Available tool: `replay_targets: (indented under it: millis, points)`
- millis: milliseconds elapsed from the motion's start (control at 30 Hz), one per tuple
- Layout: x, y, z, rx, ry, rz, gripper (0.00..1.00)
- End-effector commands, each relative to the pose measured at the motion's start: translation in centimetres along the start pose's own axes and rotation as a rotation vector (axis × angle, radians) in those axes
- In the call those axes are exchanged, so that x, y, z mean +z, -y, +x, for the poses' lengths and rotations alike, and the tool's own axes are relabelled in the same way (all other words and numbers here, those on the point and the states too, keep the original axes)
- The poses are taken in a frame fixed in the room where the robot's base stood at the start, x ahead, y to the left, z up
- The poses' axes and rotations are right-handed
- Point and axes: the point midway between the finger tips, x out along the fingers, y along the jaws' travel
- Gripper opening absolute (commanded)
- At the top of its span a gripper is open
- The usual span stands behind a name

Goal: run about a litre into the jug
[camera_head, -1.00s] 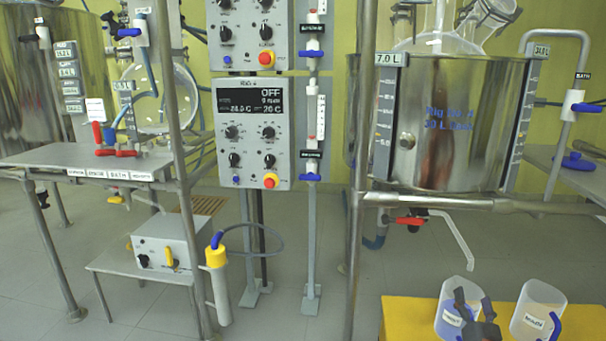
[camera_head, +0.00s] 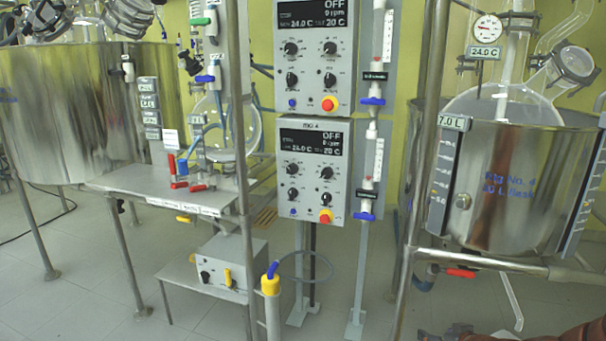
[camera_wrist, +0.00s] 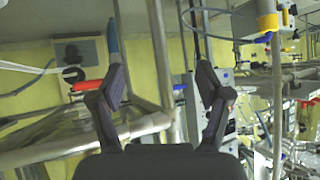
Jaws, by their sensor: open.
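The steel-jacketed reactor marked "Rtg No. 4" (camera_head: 500,212) stands at the right. A red lever (camera_head: 460,273) sits on the drain valve under it, with a pale spout (camera_head: 513,302) slanting down to the right. In the wrist view my gripper (camera_wrist: 168,82) is open, with nothing between its two dark fingers. A red handle (camera_wrist: 86,86) shows beside the left finger, and a pale tube (camera_wrist: 28,70) runs to its left. I cannot tell if the finger touches the handle. No jug is visible in the current frames.
Control boxes reading OFF (camera_head: 313,172) stand on posts in the middle. A steel frame post (camera_head: 417,170) rises left of the reactor. A small bench (camera_head: 165,182), a low grey box (camera_head: 232,263) and a large steel vessel (camera_head: 65,115) are at the left. Grey floor shows between.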

Motion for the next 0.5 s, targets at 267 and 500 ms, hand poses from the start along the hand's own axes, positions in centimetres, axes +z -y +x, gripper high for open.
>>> replay_targets:
  millis: [267,500]
  points:
    - [-3.0,5.1,-7.9,0.025,0.307,-0.084,0.76]
    - [-4.6,8.7,-16.5,0.075,0.543,-0.106,0.76]
